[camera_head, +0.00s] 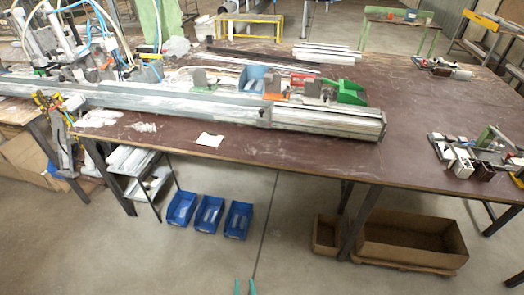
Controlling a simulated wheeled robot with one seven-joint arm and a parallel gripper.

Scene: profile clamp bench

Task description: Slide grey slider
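A long grey metal profile (180,101) lies along the front of the brown bench, running from the left edge to the bench's middle. A grey block-like step (265,114) sits on it where the upper rail ends; this may be the grey slider, but I cannot tell for sure. To its right the lower grey section (330,121) continues to a squared end. Two teal tips at the bottom edge look like my gripper's fingers (245,287). They stand apart with nothing visible between them, well in front of and below the bench. The rest of my gripper is out of view.
The brown bench (420,120) carries a blue bin (252,78), a green bin (351,90) and clamp fixtures (480,155) at the right. Blue trays (238,220) and a cardboard box (410,240) are on the floor below.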

